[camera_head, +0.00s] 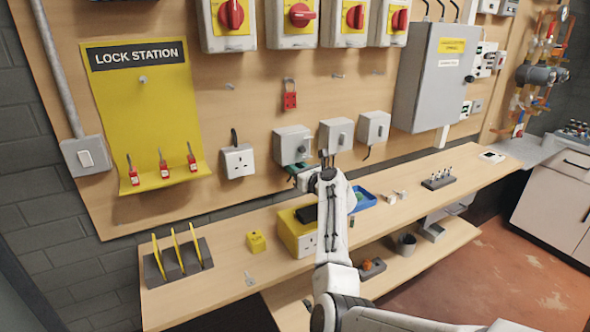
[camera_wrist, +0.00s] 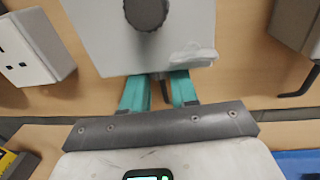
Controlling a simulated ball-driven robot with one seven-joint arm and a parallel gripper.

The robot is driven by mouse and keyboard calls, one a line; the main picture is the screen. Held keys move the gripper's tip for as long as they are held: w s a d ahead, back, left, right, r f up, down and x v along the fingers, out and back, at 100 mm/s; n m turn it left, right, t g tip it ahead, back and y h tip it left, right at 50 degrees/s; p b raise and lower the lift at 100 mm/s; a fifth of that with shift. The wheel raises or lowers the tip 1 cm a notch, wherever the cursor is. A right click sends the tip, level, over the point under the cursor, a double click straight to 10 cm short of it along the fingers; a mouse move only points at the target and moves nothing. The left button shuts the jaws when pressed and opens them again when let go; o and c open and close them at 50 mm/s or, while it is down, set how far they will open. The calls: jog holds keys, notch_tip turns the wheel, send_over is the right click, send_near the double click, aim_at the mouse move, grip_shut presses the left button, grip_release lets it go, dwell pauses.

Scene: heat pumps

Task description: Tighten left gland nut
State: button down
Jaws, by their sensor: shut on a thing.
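The left grey box (camera_head: 293,143) is fixed to the wooden wall board. In the wrist view its grey face (camera_wrist: 105,35) and a round black knob (camera_wrist: 146,12) fill the top. My gripper (camera_head: 297,170) is just under this box. In the wrist view its two teal fingers (camera_wrist: 160,84) reach up to the box's lower edge. A small dark piece, seemingly the left gland nut (camera_wrist: 166,90), shows between the fingers, and they are closed on it. Most of the nut is hidden by the box and fingers.
Two similar grey boxes (camera_head: 336,134) hang to the right, and a white socket (camera_head: 238,162) to the left. The workbench (camera_head: 220,285) below carries a yellow box (camera_head: 291,234), a blue tray (camera_head: 364,201) and a rack of yellow plates (camera_head: 178,260).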

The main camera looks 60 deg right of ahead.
jog(key=shift+s+d+n+t+y+b, duration=0.1)
jog(key=shift+d+n+t+y+b, duration=0.15)
jog(key=shift+n+y+b, duration=0.9)
jog(key=shift+w+d+n+t+y+b, duration=0.1)
jog(key=shift+n+t+y+b, duration=0.35)
jog(key=shift+y, duration=1.15)
jog(key=shift+s+d+n+t+y+b, duration=0.1)
jog(key=shift+d+n+y+b, duration=0.1)
jog(key=shift+n+y+b, duration=1)
jog(key=shift+y, duration=0.35)
jog(key=c, duration=0.9)
grip_release()
jog(key=shift+o, duration=0.2)
jog(key=s, duration=1)
jog(key=shift+s+d, duration=0.3)
jog(key=shift+s, duration=0.05)
